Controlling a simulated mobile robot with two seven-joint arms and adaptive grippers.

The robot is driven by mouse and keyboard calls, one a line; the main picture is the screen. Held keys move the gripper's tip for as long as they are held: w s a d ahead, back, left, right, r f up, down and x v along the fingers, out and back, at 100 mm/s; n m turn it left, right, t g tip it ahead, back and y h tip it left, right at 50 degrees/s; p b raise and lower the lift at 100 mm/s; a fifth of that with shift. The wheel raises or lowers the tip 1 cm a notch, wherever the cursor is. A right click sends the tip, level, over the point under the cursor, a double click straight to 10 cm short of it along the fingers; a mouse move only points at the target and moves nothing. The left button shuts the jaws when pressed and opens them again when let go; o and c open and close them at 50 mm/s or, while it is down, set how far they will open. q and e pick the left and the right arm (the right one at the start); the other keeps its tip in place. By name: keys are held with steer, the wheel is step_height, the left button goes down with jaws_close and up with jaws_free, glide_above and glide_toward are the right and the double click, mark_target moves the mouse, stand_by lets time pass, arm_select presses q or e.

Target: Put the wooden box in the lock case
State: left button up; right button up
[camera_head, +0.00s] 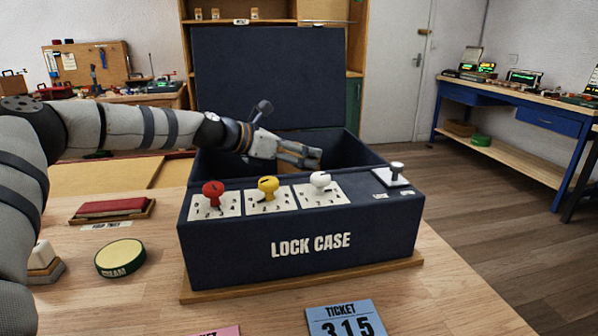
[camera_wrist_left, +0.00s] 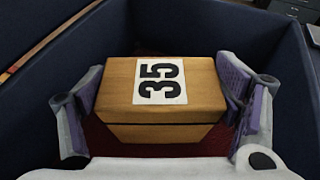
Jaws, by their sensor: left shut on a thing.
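The lock case (camera_head: 310,265) is a large dark blue box with its lid (camera_head: 270,80) standing open at the back. My left gripper (camera_head: 305,155) reaches in from the left, over and into the case opening. In the left wrist view, the wooden box (camera_wrist_left: 120,82) bears a white label with the number 35 and sits between the two fingers of my left gripper (camera_wrist_left: 165,95), which is shut on it. The dark blue case walls surround it there, with a dark red floor below. In the head view the box is mostly hidden. My right gripper does not show.
Red, yellow and white knobs (camera_head: 268,188) and a metal knob (camera_head: 396,170) stand on the case's front ledge. A round green-rimmed tin (camera_head: 120,258) and a red pad (camera_head: 112,208) lie left on the table. A blue ticket card (camera_head: 345,320) lies in front.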

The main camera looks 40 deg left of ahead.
arm_select(q)
step_height(320, 180, down, 3)
steer(key=shift+f+b, duration=0.2)
steer(key=shift+b, duration=0.3)
steer(key=shift+r, duration=0.3)
steer(key=shift+c, duration=0.6)
steer(key=o, duration=1.4)
steer(key=shift+f, duration=0.15)
steer(key=shift+c, duration=0.2)
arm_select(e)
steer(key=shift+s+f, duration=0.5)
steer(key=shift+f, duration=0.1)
